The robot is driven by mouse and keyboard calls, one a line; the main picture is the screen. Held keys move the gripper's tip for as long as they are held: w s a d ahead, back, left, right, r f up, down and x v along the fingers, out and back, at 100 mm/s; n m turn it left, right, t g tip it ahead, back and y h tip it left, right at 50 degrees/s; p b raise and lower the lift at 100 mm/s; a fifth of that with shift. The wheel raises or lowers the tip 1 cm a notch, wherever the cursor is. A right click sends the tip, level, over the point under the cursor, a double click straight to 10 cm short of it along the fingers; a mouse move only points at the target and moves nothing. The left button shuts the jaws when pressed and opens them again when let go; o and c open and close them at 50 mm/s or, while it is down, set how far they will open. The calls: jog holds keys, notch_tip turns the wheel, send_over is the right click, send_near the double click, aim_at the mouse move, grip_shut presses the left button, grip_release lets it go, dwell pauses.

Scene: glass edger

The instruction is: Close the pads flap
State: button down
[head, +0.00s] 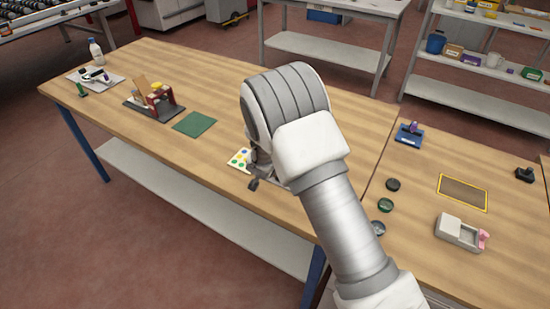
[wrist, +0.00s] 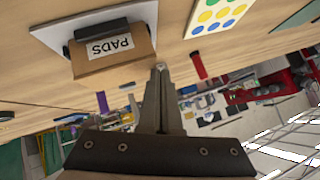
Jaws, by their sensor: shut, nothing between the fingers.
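The pads box (wrist: 112,62) shows at the upper left of the wrist view, upside down, as a brown panel with a white PADS label. A black part and a light grey plate adjoin it. I cannot tell how far its flap stands open. My gripper (wrist: 160,69) is shut and empty, its fingertips just right of the brown panel in the picture; I cannot tell whether they touch. In the head view my arm covers this spot and hides the box. Only a small dark end of my gripper (head: 254,184) shows there.
A card with coloured dots (head: 238,160) lies beside my gripper on the wooden table (head: 235,95). A green mat (head: 194,124) and a red fixture (head: 160,97) lie further left. Several dark discs, a yellow-edged panel (head: 463,193) and a white holder (head: 456,231) stand right.

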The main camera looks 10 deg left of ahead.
dwell(0.3)
jog(key=shift+r+p, duration=0.7)
jog(key=shift+r, duration=0.1)
jog(key=shift+r, duration=0.1)
